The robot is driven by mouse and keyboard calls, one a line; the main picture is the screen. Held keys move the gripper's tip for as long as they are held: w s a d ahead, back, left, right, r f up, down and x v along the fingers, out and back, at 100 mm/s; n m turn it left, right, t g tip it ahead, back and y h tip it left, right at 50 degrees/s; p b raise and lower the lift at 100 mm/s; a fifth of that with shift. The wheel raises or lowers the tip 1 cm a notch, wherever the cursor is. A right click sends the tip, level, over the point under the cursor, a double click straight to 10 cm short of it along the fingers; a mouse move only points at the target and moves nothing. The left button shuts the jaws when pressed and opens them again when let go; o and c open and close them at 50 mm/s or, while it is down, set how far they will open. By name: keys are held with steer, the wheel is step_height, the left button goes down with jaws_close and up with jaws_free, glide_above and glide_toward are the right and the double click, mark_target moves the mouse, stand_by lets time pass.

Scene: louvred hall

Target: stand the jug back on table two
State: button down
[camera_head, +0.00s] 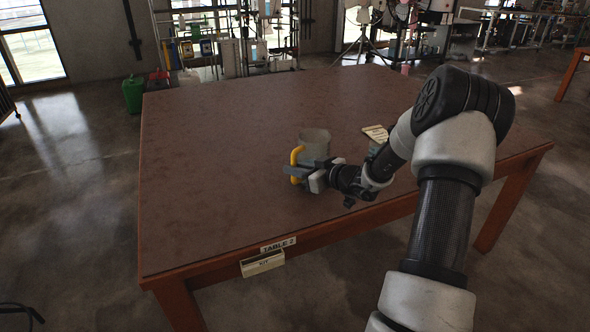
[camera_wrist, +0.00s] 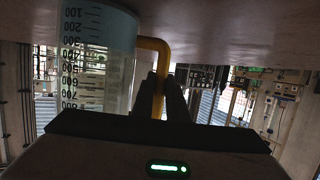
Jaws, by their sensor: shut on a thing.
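The clear measuring jug (camera_head: 315,141) with a yellow handle (camera_head: 296,158) is upright at table two (camera_head: 215,140), over the middle of its brown top. The table's front edge bears a "TABLE 2" label. My gripper (camera_head: 303,173) is shut on the jug's handle, low over the table. In the wrist view, which is upside down, the jug (camera_wrist: 103,72) shows its black scale and a light-blue band at its base end. The fingers (camera_wrist: 168,97) close around the yellow handle (camera_wrist: 157,70). The base is at or very near the tabletop; I cannot tell whether it touches.
A pale card (camera_head: 375,133) lies on the table right of the jug, partly near my arm. A box marked KIT (camera_head: 262,264) hangs at the front edge. The left and far tabletop is clear. A green can (camera_head: 133,94) stands on the floor beyond the left corner.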

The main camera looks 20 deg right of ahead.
steer(key=shift+f+b, duration=0.1)
steer(key=shift+b, duration=0.2)
steer(key=c, duration=1.7)
jaws_free()
steer(key=shift+c, duration=0.2)
steer(key=shift+r+p, duration=0.3)
steer(key=shift+p, duration=0.2)
steer(key=v, duration=1.2)
steer(key=shift+p, duration=0.3)
steer(key=shift+f, duration=0.1)
